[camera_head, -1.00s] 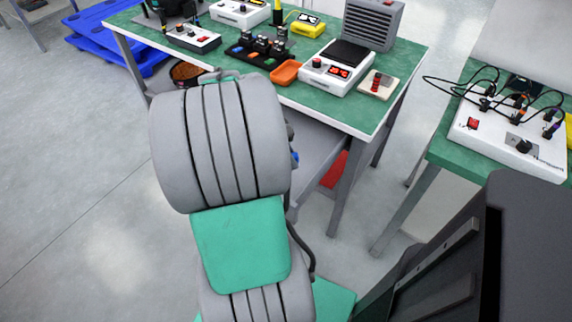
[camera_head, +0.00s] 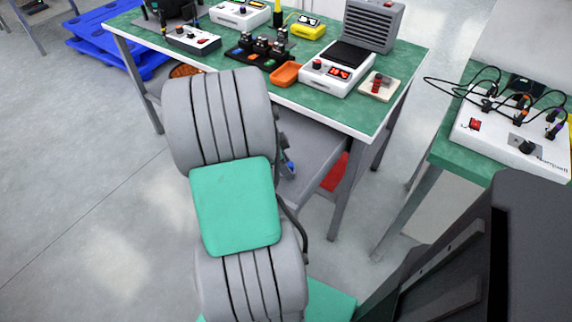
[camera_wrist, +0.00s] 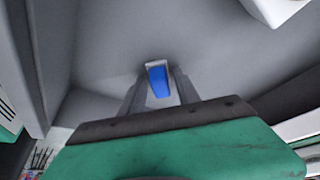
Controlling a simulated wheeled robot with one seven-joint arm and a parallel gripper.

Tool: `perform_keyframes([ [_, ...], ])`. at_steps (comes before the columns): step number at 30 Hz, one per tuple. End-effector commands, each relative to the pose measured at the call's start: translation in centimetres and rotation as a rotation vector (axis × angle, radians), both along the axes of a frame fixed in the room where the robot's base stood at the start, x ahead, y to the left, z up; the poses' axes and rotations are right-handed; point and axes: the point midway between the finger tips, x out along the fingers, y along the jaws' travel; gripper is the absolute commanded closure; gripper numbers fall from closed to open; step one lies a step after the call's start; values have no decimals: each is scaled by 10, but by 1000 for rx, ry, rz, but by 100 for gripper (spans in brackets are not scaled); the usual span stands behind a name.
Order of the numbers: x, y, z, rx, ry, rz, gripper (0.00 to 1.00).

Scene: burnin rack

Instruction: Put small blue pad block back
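The small blue pad block (camera_wrist: 157,80) sits between the two fingertips of my gripper (camera_wrist: 158,88) in the wrist view, with a pale edge around its top. The fingers appear to touch both its sides. In the head view my gripper (camera_head: 285,160) is mostly hidden behind my arm, below the front edge of the green-topped table; a blue spot (camera_head: 291,168) shows there. A black rack (camera_head: 258,55) with several dark posts and coloured pads stands on that table.
An orange tray (camera_head: 285,74) and a white device (camera_head: 338,72) stand right of the rack. A grey shelf (camera_head: 312,158) lies under the green table (camera_head: 365,118), close to my gripper. A second bench (camera_head: 462,160) with a wired white box is at right.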

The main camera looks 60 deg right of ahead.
Motion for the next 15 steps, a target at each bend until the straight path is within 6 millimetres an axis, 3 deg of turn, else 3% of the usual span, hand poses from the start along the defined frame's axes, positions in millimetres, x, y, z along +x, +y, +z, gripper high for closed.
perform_keyframes([
  [3, 0, 0, 0, 0, 0, 0, 52],
  [10, 0, 0, 2, 0, 0, 0, 52],
  [15, 6, 3, 21, -3, -2, 2, 52],
])
